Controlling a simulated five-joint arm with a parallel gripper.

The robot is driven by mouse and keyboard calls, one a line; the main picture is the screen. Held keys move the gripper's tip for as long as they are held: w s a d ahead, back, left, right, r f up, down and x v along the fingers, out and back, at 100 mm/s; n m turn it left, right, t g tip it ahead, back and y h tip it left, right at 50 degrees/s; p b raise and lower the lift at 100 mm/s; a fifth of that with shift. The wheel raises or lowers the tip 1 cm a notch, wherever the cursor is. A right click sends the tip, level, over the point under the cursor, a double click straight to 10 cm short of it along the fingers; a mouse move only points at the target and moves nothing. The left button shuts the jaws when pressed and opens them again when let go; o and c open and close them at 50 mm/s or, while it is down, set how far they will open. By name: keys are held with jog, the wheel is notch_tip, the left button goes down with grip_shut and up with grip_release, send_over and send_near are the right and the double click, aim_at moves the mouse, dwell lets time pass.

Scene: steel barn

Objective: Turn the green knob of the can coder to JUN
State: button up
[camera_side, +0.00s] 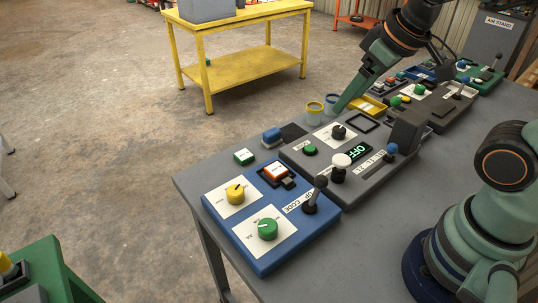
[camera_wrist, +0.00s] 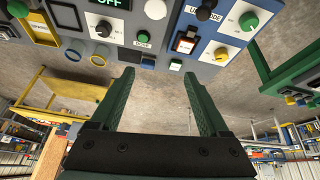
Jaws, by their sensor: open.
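The can coder is a blue box (camera_side: 243,251) at the near left end of the grey table. Its green knob (camera_side: 268,229) sits on a white dial plate at the front, with a yellow knob (camera_side: 235,194) on another plate behind it. The dial lettering is too small to read. In the wrist view the green knob (camera_wrist: 249,20) is at the upper right. My gripper (camera_side: 338,108) is above the far edge of the table, well away from the green knob. In the wrist view its two fingers (camera_wrist: 157,75) are apart with nothing between them.
A grey panel (camera_side: 372,178) with a lit OFF display, levers and buttons stands beside the blue box. A black lever (camera_side: 316,192) rises from the blue box near the green knob. Two small rings (camera_side: 314,107) lie near my gripper. A yellow table (camera_side: 240,52) stands behind.

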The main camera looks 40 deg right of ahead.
jog(key=w+a+f+n+g, duration=0.2)
jog(key=a+f+n+g, duration=0.15)
jog(key=a+n, duration=0.7)
jog(key=n+g, duration=0.2)
jog(key=n, duration=0.5)
send_near(269, 224)
notch_tip(269, 224, down, 9)
jog(key=shift+s+a+r, duration=0.1)
jog(key=shift+s+a, duration=0.05)
grip_shut()
